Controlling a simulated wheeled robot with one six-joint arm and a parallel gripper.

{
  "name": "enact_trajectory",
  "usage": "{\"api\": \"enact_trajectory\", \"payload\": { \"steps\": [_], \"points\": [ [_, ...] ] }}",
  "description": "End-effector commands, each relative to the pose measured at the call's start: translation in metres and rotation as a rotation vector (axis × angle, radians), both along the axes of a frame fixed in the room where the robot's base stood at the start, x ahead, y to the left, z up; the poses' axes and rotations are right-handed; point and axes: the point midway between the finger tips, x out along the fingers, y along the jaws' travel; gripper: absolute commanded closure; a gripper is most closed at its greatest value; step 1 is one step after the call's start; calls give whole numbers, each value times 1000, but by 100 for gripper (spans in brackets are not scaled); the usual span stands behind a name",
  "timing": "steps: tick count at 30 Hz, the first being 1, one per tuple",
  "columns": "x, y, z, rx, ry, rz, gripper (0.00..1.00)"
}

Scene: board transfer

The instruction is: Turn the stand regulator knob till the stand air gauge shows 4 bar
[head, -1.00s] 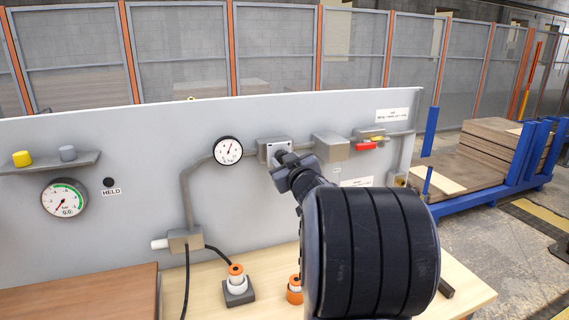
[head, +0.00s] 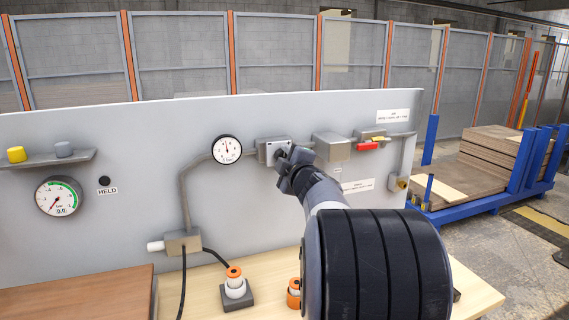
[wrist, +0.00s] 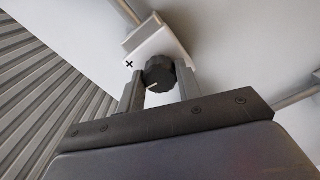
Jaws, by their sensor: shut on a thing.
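The regulator knob (wrist: 158,72) is black and ribbed, with a white line on its face pointing to the lower left in the wrist view. It sits on a pale box (wrist: 150,45) with a black cross mark; in the head view this box (head: 270,150) is on the panel. My gripper (wrist: 160,84) has one finger on each side of the knob and is shut on it. In the head view my gripper (head: 292,168) hides the knob. A small round white gauge (head: 227,150) sits on the pipe left of the box. Its needle points roughly upward; the numbers are too small to read.
A larger gauge (head: 58,197) with a green arc and "0.0" is at the left, beside a "HELD" label (head: 107,191). Yellow (head: 16,154) and grey (head: 64,149) caps stand on a shelf. Orange-and-white fittings (head: 235,282) stand on the bench. A blue board rack (head: 480,205) is at the right.

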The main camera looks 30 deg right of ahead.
Motion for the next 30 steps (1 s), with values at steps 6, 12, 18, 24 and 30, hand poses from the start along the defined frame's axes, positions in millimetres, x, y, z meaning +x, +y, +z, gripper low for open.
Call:
{"api": "enact_trajectory", "payload": {
  "steps": [6, 12, 18, 24, 30],
  "points": [
    [0, 0, -1, -80, 22, 0, 89],
    [0, 0, -1, -110, 30, 0, 89],
    [0, 0, -1, -116, 31, 0, 89],
    [0, 0, -1, -115, 31, 0, 89],
    [0, 0, -1, -114, 31, 0, 51]
  ]
}}
